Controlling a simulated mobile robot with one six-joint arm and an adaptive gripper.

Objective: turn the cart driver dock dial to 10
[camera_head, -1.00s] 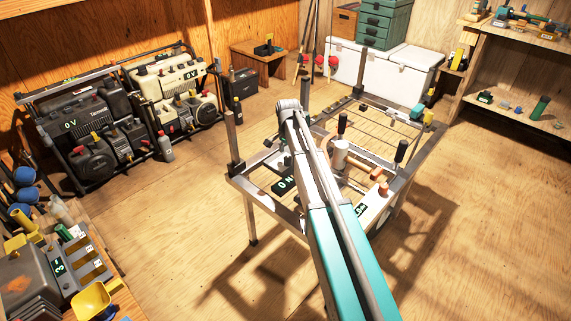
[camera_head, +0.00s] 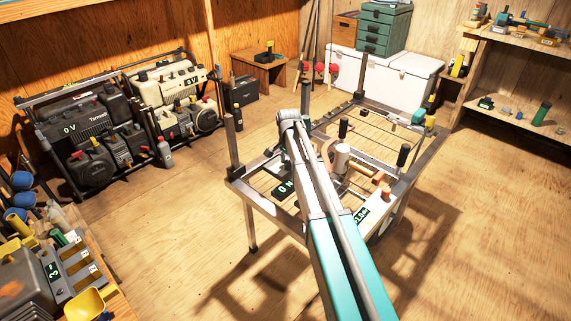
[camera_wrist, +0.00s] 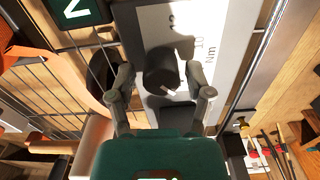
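The dial is a dark round knob (camera_wrist: 162,68) with a pale pointer mark, on a light panel (camera_wrist: 217,35) printed with "10" and "Nm" in the wrist view. The pointer is towards the lower right of the knob; its exact setting I cannot tell. My gripper (camera_wrist: 161,88) is open, its two fingers standing apart on either side of the knob. Contact is not clear. In the head view my arm hides the dial and my gripper. The metal-framed cart (camera_head: 240,186) stands mid-floor.
A dark display (camera_head: 284,189) reading "0 N" and another display (camera_head: 361,214) sit on the cart. Upright black-gripped handles (camera_head: 403,155) rise from its frame. A white cylinder (camera_head: 341,158) stands near my arm. Bare floor (camera_head: 160,210) lies left of the cart.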

